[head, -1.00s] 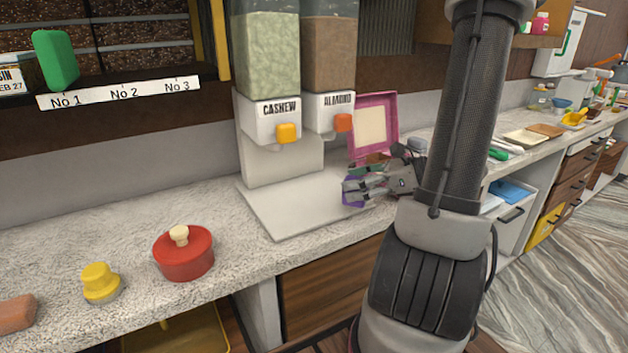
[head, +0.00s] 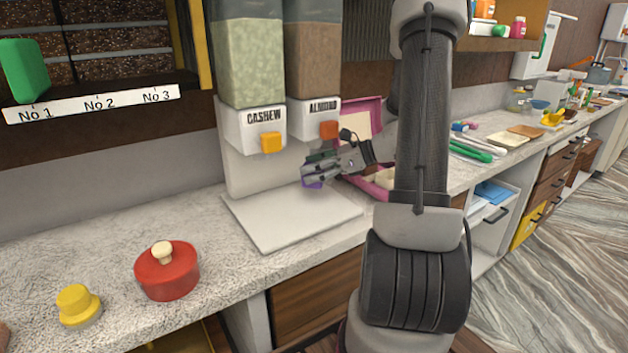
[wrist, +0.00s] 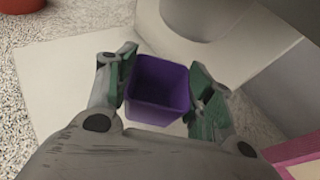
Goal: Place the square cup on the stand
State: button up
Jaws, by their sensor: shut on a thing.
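The square cup (wrist: 158,92) is purple and open at the top, and it looks empty in the wrist view. My gripper (wrist: 163,85) is shut on it, with one finger on each side. In the head view my gripper (head: 318,170) hides most of the cup (head: 312,183); only a little purple shows below the fingers. The cup is over the right part of the stand (head: 270,222), a flat white base under the cashew and almond dispensers. I cannot tell whether the cup touches the stand.
The cashew dispenser (head: 252,130) and almond dispenser (head: 314,118) rise behind the stand. An open pink box (head: 378,185) is close to the right of my gripper. A red lidded pot (head: 167,274) and a yellow-topped jar (head: 77,305) stand on the counter at left.

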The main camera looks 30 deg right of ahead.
jog(key=shift+f, duration=1.75)
jog(key=shift+f, duration=0.2)
jog(key=o, duration=1)
jog(key=shift+c, duration=0.2)
